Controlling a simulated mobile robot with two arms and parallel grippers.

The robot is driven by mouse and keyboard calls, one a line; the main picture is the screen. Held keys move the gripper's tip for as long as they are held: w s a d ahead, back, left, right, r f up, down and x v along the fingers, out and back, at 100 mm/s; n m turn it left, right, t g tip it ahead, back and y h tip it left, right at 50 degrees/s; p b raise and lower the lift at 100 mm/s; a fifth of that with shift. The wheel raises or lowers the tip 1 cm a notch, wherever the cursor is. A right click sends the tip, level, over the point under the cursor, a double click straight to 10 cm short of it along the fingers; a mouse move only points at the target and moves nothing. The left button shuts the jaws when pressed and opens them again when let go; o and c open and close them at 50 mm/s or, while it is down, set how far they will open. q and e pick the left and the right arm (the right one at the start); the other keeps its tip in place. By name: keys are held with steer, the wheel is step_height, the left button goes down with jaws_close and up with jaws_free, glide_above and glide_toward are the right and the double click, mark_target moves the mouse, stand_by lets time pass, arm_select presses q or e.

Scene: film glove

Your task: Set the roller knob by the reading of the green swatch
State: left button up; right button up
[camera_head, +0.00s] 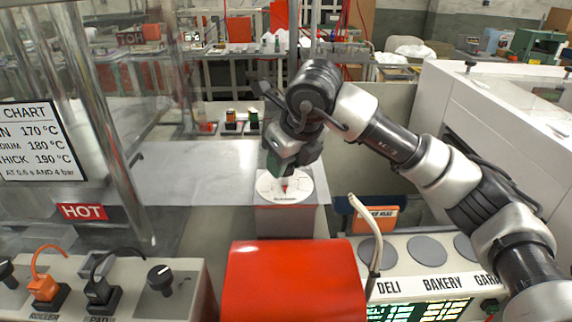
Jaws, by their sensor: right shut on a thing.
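My right gripper (285,178) reaches in from the right, pointing down over a white round dial plate (300,190) on a grey block. A small red tip shows just under the jaws, at the plate; any reading is too small to make out. At the lower left, a panel bears a black knob with a white mark (160,279) and another knob (6,269), cut by the picture edge. The ROLLER label (44,317) is under an orange plug. My left gripper is out of view.
A chart (40,142) lists 170, 180 and 190 °C beside a red HOT sign (82,212). An orange-red box (295,285) stands front centre. A DELI/BAKERY panel (420,262) is at right. Small coloured holders (231,122) stand behind. The grey tabletop (190,168) left of the dial is clear.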

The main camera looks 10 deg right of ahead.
steer(key=shift+r, duration=0.1)
stand_by(0.3)
steer(key=o, duration=0.9)
steer(key=b+v, duration=0.1)
steer(key=v, duration=0.9)
steer(key=shift+s+d+r, duration=0.1)
steer(key=shift+s+r, duration=0.15)
steer(key=shift+r, duration=0.05)
steer(key=shift+r, duration=0.1)
